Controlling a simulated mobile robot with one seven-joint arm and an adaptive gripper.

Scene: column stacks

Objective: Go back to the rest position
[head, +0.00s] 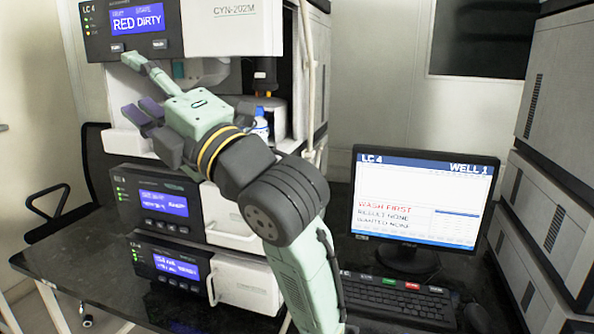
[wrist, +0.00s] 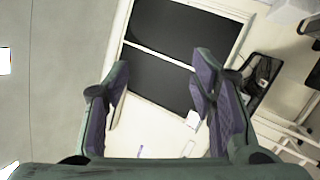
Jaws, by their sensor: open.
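My gripper (head: 133,87) is in front of the upper part of the left instrument stack. Its fingers are spread and empty, and point left. The wrist view also shows the two fingers of my gripper (wrist: 162,80) wide apart, with nothing between them. Behind them are dark window-like panels (wrist: 165,45) in a pale frame. In the head view, one fingertip overlaps the area just below the top unit's display (head: 138,19), which reads RED DIRTY. I cannot tell whether it touches the unit.
Two more units with blue displays, a middle one (head: 163,203) and a lower one (head: 176,266), are stacked below. A bottle (head: 261,128) stands in the open bay behind my wrist. The monitor (head: 425,200) reads WASH FIRST. A keyboard (head: 395,303) lies before it. Grey cabinets (head: 545,205) stand at right.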

